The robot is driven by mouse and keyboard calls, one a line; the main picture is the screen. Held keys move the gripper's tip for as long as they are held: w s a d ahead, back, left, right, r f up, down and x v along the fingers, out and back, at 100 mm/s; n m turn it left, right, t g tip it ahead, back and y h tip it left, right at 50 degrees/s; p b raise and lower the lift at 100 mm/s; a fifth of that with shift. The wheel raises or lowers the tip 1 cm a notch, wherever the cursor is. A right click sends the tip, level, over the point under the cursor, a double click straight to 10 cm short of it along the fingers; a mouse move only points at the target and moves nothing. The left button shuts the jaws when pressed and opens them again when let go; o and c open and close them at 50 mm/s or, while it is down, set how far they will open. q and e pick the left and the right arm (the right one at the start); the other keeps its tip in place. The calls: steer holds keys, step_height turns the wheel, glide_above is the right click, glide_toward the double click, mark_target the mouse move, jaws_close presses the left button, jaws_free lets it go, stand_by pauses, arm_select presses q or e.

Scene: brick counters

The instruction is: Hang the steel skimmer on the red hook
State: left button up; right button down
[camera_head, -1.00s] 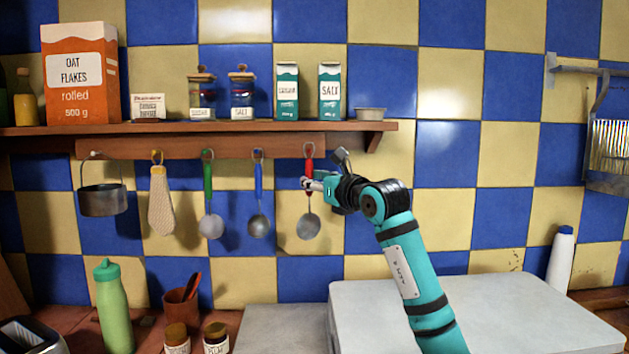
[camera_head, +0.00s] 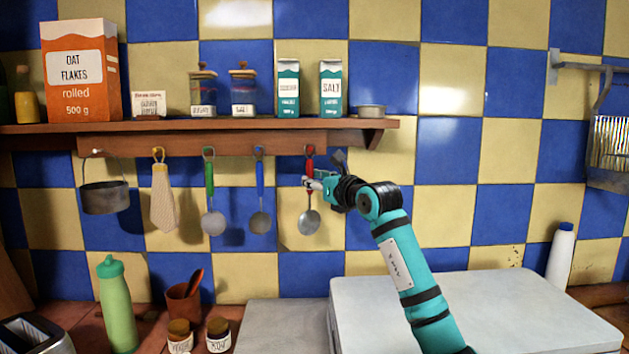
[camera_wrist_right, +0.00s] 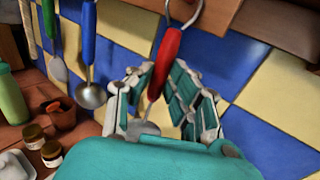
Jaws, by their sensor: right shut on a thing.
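The steel skimmer (camera_head: 309,222) hangs upright with its round steel head down and its red handle up; the red handle also shows in the wrist view (camera_wrist_right: 164,62). My right gripper (camera_head: 308,184) is shut on it around the lower handle, with a finger on each side in the wrist view. The red hook (camera_head: 309,149) is on the wooden rail, right at the top of the handle. A steel loop (camera_wrist_right: 184,14) tops the handle near the rail; I cannot tell whether it is over the hook. My left gripper is not in view.
A blue-handled ladle (camera_head: 260,222), a green-handled utensil (camera_head: 213,222), a yellow cloth mitt (camera_head: 163,200) and a pot (camera_head: 105,198) hang to the left. The shelf (camera_head: 230,125) above holds boxes and jars.

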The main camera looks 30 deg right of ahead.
stand_by(0.4)
steer(key=c, duration=1.2)
jaws_free()
steer(key=shift+o, duration=0.2)
steer(key=shift+s, duration=0.1)
